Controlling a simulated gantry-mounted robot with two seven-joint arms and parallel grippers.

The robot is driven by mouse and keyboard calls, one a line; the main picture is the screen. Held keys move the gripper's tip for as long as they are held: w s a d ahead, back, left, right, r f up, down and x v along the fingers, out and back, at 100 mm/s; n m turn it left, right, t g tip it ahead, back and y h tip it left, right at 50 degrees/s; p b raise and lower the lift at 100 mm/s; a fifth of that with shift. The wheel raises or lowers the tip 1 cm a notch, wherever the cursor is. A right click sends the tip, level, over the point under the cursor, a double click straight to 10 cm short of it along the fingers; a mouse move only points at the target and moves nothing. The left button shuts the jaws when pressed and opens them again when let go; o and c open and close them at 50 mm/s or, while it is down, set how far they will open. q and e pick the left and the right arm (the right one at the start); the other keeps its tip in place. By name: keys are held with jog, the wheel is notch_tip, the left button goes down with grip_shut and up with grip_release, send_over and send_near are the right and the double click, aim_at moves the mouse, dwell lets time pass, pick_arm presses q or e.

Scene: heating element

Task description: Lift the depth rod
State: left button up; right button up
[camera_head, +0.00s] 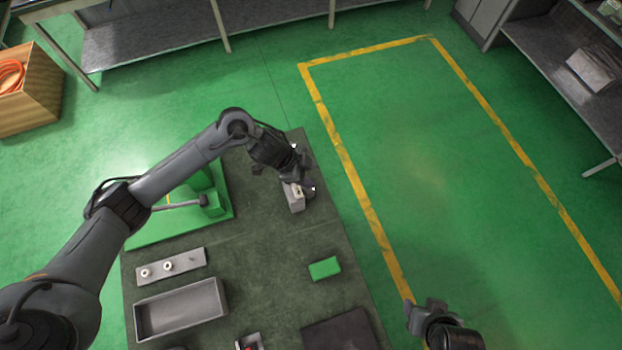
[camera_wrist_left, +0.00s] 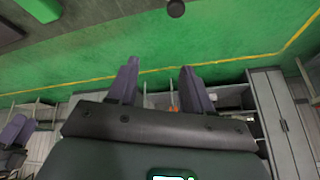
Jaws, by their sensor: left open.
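A thin grey rod (camera_head: 180,205) with a dark round end lies level across the green stand (camera_head: 222,207) at the table's left side; it looks like the depth rod, though I cannot be sure. A dark round end also shows at the top of the left wrist view (camera_wrist_left: 176,8). My left gripper (camera_head: 298,168) is right of the stand, near a small grey block, apart from the rod. In the left wrist view its two fingers (camera_wrist_left: 160,68) are spread with nothing between them. My right gripper (camera_head: 427,310) is at the lower right, beyond the table's edge; its opening is unclear.
A wooden crate (camera_head: 45,90) stands far left. The yellow-marked floor is clear.

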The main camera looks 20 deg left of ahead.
pick_arm(q)
jog(key=w+a+g, duration=0.1)
jog(key=a+g, duration=0.1)
jog(key=a, duration=0.3)
jog(key=shift+y, duration=0.4)
jog(key=x, duration=0.5)
jog(key=b+x, duration=0.1)
jog(key=x, duration=0.4)
jog(key=shift+w+f, duration=0.25)
jog(key=shift+f, duration=0.05)
grip_shut()
